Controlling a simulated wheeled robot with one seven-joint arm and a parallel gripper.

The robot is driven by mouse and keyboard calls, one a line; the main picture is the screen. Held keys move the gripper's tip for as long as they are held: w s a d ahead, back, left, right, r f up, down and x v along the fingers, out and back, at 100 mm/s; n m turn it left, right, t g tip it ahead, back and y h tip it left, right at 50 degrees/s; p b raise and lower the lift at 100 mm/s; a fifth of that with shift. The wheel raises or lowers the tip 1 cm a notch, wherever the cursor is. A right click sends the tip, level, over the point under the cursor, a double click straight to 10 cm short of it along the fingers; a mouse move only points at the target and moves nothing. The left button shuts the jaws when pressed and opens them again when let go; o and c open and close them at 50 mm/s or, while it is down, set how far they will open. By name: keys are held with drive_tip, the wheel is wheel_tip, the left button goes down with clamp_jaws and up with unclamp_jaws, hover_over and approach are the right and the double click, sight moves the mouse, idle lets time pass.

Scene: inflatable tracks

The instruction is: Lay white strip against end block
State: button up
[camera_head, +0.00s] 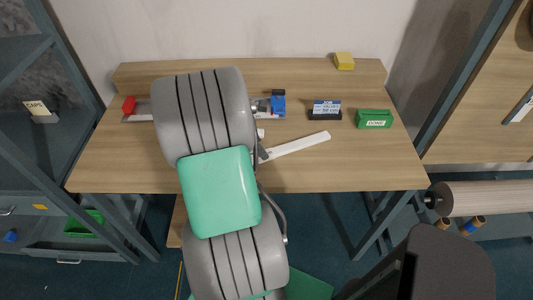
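A white strip (298,145) shows at the middle of the wooden table, slanting up to the right. Its left end meets a dark grey piece beside my arm, which looks like part of my gripper (262,150). My arm hides most of the gripper, so I cannot tell whether it holds the strip. A red block (129,104) stands at the left end of a pale metal fixture (138,113), and looks like the end block. A blue part (277,105) with metal pieces shows at the right of my arm. The middle of the fixture is hidden behind my arm.
A small black item (278,92) lies behind the blue part. The front right is clear.

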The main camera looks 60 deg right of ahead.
drive_tip(key=x, duration=0.4)
drive_tip(key=shift+s+a, duration=0.1)
drive_tip(key=shift+a, duration=0.05)
drive_tip(key=shift+w+d+f, duration=0.2)
drive_tip(key=shift+d, duration=0.05)
drive_tip(key=shift+w+d+f, duration=0.1)
drive_tip(key=shift+d, duration=0.05)
drive_tip(key=c, duration=0.4)
drive_tip(key=shift+a, duration=0.25)
drive_tip(key=c, duration=0.4)
drive_tip(key=shift+s+a, duration=0.1)
drive_tip(key=shift+s, duration=0.15)
clamp_jaws()
drive_tip(key=shift+r, duration=0.25)
